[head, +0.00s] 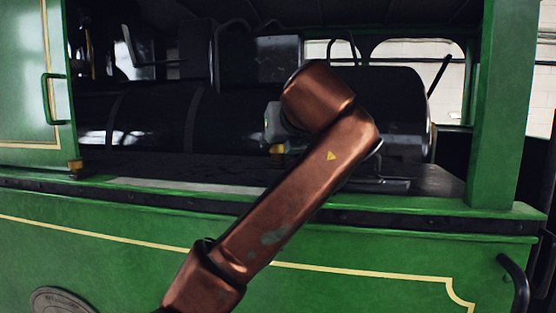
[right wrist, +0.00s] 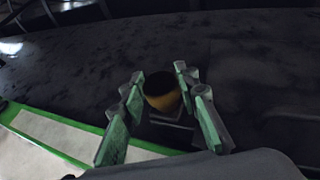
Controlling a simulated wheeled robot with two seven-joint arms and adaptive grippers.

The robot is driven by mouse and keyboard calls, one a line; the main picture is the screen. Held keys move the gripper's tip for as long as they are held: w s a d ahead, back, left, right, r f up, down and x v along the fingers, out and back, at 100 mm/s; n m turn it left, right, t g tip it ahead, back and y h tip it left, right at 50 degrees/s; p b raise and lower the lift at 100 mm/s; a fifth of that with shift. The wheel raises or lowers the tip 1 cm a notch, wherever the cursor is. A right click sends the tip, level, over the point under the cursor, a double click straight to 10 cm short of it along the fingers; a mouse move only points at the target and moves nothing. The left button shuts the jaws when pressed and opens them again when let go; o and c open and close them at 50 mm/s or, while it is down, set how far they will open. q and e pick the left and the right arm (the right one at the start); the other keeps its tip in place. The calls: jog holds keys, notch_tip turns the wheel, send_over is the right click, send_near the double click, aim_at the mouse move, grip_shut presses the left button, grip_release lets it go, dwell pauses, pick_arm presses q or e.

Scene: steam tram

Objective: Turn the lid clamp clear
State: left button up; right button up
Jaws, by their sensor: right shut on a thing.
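A short round yellow-brown piece with a dark top, which I take to be the lid clamp (right wrist: 162,92), stands on a small grey base on a dark surface in the right wrist view. A small yellow spot between the jaws in the head view looks like the same clamp (head: 277,149). My right gripper (right wrist: 158,76) has its green-and-grey fingers on both sides of it and is shut on it. In the head view the right gripper (head: 273,126) is partly hidden behind my copper-coloured arm. My left gripper is not in view.
A dark boiler (head: 150,118) lies behind the green side panel (head: 350,255) of the tram. A green post (head: 497,105) stands at the right, and a green door panel with a handle (head: 47,98) at the left. A pale strip (right wrist: 45,138) runs beside the dark surface.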

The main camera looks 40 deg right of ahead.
jog(key=n+y, duration=0.1)
jog(key=n+y+b, duration=0.1)
jog(key=y, duration=0.1)
jog(key=n+t+y+b, duration=0.1)
jog(key=shift+w+d+f+n, duration=0.1)
jog(key=shift+f+n, duration=0.2)
jog(key=shift+n, duration=0.1)
jog(key=n+y+b, duration=0.1)
jog(key=n+y, duration=0.1)
jog(key=y, duration=0.1)
jog(key=shift+r, duration=0.1)
jog(key=shift+n+y, duration=1.3)
jog(key=shift+w+r+y, duration=0.1)
jog(key=shift+y, duration=0.2)
jog(key=o, duration=1.2)
jog(key=v, duration=0.7)
jog(key=shift+s+r, duration=0.2)
